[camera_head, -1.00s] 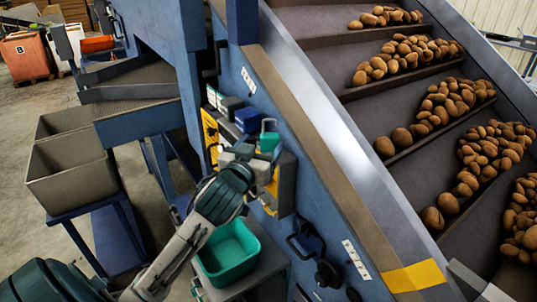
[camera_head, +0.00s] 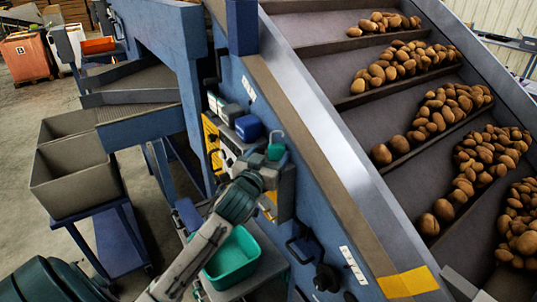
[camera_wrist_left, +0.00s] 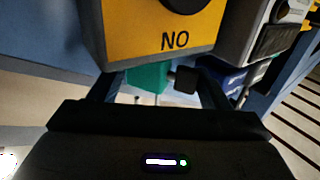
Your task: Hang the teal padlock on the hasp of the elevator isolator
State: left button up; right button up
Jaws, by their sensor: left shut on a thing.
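The teal padlock (camera_head: 276,151) is in my left gripper (camera_head: 264,163), with its shackle upward, in front of the machine's blue side. In the left wrist view the teal padlock (camera_wrist_left: 147,77) shows only in part between the fingers of my left gripper (camera_wrist_left: 158,82). A yellow isolator face (camera_wrist_left: 160,32) with a black knob and the letters "NO" fills the top of that view. In the head view a yellow-and-grey switch box (camera_head: 270,206) is mostly behind my gripper. I cannot make out the hasp or whether the shackle touches it. My right gripper is not in view.
A blue block (camera_head: 249,127) and another yellow panel (camera_head: 211,135) are on the machine side, left of the gripper. A green tub (camera_head: 235,258) stands below my arm. The conveyor with potatoes (camera_head: 445,110) rises at the right. Grey bins (camera_head: 75,185) stand at the left.

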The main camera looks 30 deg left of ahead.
pick_arm(q)
jog(key=o, duration=0.8)
jog(key=shift+f, duration=0.1)
jog(key=shift+c, duration=0.2)
jog(key=o, duration=0.3)
jog(key=shift+s+a, duration=0.1)
jog(key=shift+a, duration=0.05)
